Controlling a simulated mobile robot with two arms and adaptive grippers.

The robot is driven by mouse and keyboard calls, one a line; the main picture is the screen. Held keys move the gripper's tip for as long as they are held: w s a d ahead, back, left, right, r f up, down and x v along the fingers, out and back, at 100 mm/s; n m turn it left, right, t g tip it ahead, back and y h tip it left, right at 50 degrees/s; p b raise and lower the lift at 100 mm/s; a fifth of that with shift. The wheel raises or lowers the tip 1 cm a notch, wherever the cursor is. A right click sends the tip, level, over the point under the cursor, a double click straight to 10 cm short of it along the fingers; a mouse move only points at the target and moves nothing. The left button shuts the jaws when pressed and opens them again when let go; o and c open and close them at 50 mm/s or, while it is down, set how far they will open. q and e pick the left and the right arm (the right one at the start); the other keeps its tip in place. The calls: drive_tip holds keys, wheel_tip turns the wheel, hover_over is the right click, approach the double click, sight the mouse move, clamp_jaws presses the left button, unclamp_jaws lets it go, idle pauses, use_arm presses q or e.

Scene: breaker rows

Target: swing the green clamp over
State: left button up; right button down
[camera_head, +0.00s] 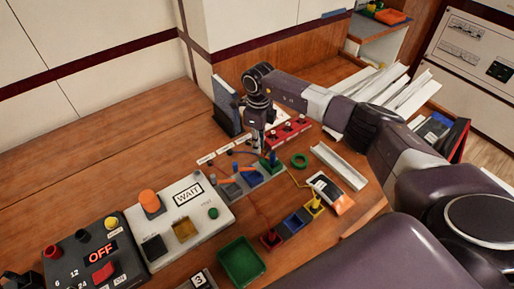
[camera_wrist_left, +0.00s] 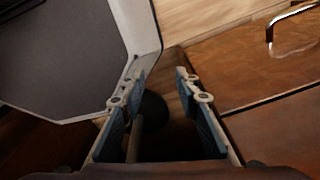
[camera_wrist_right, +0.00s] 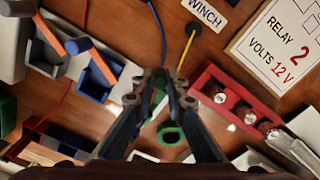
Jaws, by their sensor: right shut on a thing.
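The green clamp (camera_head: 269,161) stands at the right end of a short row of terminal blocks in the head view. My right gripper (camera_head: 262,146) points down onto it from above. In the right wrist view the fingertips of the right gripper (camera_wrist_right: 160,84) are closed around a green part of the clamp (camera_wrist_right: 150,107). The fingers hide much of the clamp, so its exact tilt is unclear. My left gripper (camera_wrist_left: 160,95) is open and empty in the left wrist view.
A red breaker strip (camera_head: 290,131) lies behind, a green ring (camera_head: 299,160) to the right. A grey box labelled WAIT (camera_head: 180,221) and a green tray (camera_head: 241,262) stand nearer.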

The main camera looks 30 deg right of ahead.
drive_tip(key=shift+w+d+m, duration=0.15)
drive_tip(key=shift+d+m, duration=0.25)
drive_tip(key=shift+m, duration=0.8)
drive_tip(key=shift+r, duration=0.1)
drive_tip(key=c, duration=1.9)
unclamp_jaws()
drive_tip(key=shift+c, duration=0.2)
drive_tip(key=shift+r, duration=0.15)
wheel_tip(320, 180, up, 12)
drive_tip(key=shift+f, duration=0.2)
